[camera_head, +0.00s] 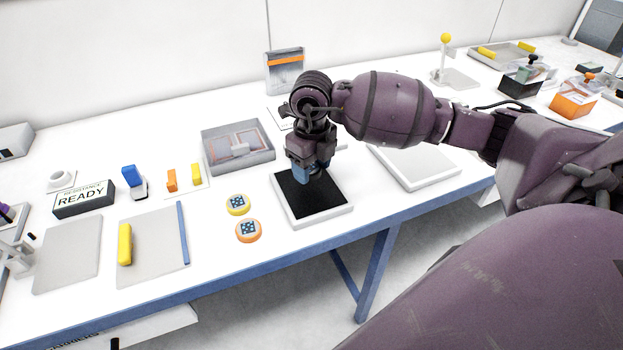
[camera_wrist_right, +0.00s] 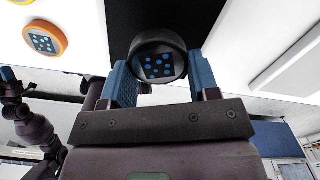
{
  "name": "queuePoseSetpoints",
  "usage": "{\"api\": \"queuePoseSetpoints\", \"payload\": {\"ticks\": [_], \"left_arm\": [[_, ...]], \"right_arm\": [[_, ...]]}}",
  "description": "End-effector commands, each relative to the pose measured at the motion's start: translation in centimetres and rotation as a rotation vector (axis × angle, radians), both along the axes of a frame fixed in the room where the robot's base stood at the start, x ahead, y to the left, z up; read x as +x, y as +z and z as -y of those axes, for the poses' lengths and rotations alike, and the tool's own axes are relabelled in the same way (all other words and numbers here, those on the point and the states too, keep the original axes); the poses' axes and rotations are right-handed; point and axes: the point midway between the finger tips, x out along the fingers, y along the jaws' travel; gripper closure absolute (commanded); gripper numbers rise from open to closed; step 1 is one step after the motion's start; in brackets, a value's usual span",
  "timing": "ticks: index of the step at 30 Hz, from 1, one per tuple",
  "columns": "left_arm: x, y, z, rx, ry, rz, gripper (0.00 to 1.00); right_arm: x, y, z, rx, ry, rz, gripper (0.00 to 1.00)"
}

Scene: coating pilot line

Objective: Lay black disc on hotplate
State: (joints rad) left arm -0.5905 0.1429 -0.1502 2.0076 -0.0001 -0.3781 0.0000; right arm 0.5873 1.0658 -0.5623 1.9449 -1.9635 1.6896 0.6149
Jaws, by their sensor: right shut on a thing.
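The hotplate (camera_head: 333,205) is a black square top in a white frame near the table's front edge. It fills the top of the right wrist view as a dark surface (camera_wrist_right: 208,20). My right gripper (camera_head: 313,176) points down over it. Its blue fingers are shut on the black disc (camera_wrist_right: 157,63), a dark round piece with blue dots on its face. In the head view the disc is hidden by the fingers. I cannot tell whether it touches the plate. A purple arm, seemingly my left, shows small at the wrist view's left edge; its jaws are unclear.
A yellow disc (camera_head: 238,204) and an orange disc (camera_head: 249,230) lie left of the hotplate. A grey tray (camera_head: 265,156) stands behind them. A pale flat plate (camera_head: 415,168) lies to the right. Bare table separates these things.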

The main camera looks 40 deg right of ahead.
Motion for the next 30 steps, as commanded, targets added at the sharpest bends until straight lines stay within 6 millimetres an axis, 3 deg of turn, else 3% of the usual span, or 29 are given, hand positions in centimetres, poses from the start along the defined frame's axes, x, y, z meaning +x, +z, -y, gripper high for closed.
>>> {"api": "queuePoseSetpoints", "payload": {"ticks": [9,21,22,27,30], "left_arm": [[-0.2,-0.5,0.0,0.0,0.001,-0.007,0.57],[-0.2,-0.5,0.0,0.0,0.0,-0.006,0.57],[-0.1,-0.5,0.0,0.0,0.0,-0.005,0.57],[0.1,-0.3,0.0,0.0,-0.001,0.0,0.57],[0.2,-0.3,0.0,0.001,-0.002,0.001,0.57]], "right_arm": [[-0.1,-3.9,0.0,0.0,0.0,-0.004,0.67],[0.0,-4.3,0.0,-0.001,0.0,-0.002,0.67],[0.0,-4.3,0.0,-0.001,0.0,-0.002,0.43],[0.0,-4.2,0.0,0.0,0.0,-0.001,0.19],[0.0,-4.2,0.0,0.0,0.0,-0.001,0.19]]}}
